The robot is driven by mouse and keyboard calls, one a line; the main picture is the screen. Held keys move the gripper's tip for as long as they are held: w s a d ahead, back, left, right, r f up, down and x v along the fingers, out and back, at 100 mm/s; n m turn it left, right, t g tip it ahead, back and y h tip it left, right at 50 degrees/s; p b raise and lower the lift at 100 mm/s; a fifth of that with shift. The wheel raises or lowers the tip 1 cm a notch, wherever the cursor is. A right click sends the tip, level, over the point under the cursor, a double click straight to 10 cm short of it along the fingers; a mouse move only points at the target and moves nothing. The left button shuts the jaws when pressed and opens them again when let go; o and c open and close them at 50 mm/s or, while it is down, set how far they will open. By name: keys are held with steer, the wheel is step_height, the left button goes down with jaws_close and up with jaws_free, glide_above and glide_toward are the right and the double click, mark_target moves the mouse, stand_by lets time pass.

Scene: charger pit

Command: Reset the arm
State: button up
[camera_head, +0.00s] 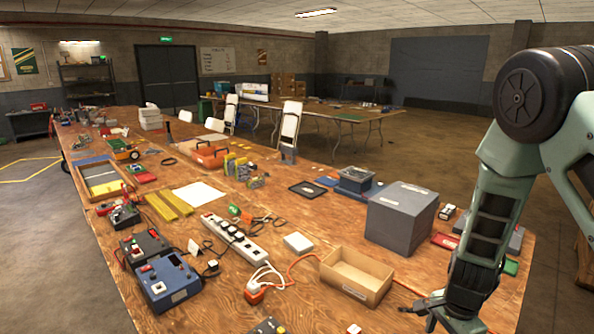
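My arm comes in from the right edge and bends down over the near right part of the workbench. My gripper (432,311) is low at the bottom of the picture, right of an open cardboard box (357,275). One dark finger reaches left over the wood. The fingertips are small and partly cut off by the lower edge, so I cannot tell whether they are open or shut. I see no object held in the gripper.
The wooden workbench (290,262) is crowded. A large grey box (402,218) stands behind the gripper, with red and green items beside it. A white power strip (235,237), an orange cable and a blue device (166,281) lie left. Open floor shows at the right.

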steer(key=s+a+r+n+y, duration=0.1)
steer(key=s+a+r+n, duration=0.35)
steer(key=a+r, duration=0.3)
steer(key=s+a+r+n+y, duration=0.1)
steer(key=s+a+r+n, duration=0.2)
steer(key=a+r+n, duration=0.4)
steer(key=s+a+r+n, duration=0.2)
steer(key=s+r+n, duration=0.1)
steer(key=s+n, duration=0.2)
steer(key=s+a+r+n+h+b, duration=0.1)
steer(key=s+r+n, duration=0.3)
steer(key=s, duration=0.6)
steer(key=shift+a+n, duration=0.4)
steer(key=shift+n, duration=0.75)
steer(key=shift+w, duration=0.1)
